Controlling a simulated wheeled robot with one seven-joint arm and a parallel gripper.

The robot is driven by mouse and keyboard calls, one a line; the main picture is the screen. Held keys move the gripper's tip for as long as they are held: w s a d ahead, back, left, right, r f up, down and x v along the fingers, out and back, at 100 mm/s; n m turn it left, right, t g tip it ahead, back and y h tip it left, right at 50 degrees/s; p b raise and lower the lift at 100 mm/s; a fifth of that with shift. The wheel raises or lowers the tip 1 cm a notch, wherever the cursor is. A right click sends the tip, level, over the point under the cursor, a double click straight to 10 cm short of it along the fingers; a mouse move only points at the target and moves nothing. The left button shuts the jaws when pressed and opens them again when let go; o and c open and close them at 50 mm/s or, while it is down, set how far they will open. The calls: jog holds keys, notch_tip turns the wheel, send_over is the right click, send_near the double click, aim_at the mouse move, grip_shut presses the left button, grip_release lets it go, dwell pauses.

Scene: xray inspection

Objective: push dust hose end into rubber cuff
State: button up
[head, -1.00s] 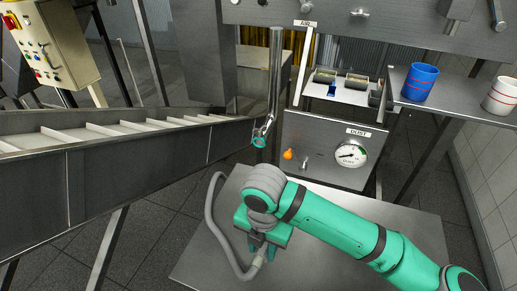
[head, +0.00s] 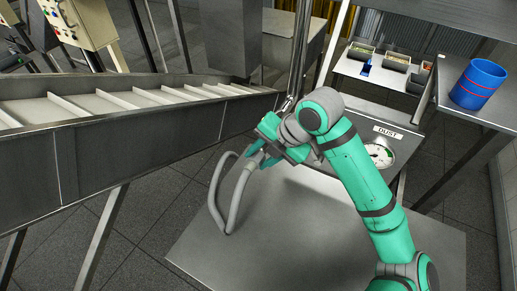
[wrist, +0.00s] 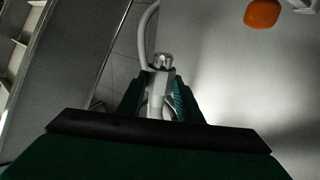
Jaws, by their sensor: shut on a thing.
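My gripper (head: 262,148) is shut on the grey dust hose (head: 237,200) near its end, held above the steel table. The hose loops down from the gripper towards the tabletop. In the wrist view the hose end (wrist: 163,62) is a shiny tip sticking out beyond the green fingers (wrist: 160,95). The steel dust pipe (head: 299,50) comes down behind my gripper. The rubber cuff at its foot is hidden behind my gripper and arm in the head view, and I cannot make it out in the wrist view.
The conveyor (head: 140,130) runs along the left, close to my gripper. A panel with a dust gauge (head: 379,155) stands behind my arm. An orange knob (wrist: 262,13) shows in the wrist view.

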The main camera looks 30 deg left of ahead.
jog(key=shift+w+a+r+y, duration=0.4)
jog(key=shift+w+r, duration=0.15)
jog(key=shift+r, duration=0.05)
jog(key=w, duration=0.6)
jog(key=shift+a, duration=0.15)
jog(key=shift+s, duration=0.1)
dwell(0.4)
dwell(0.5)
dwell(0.4)
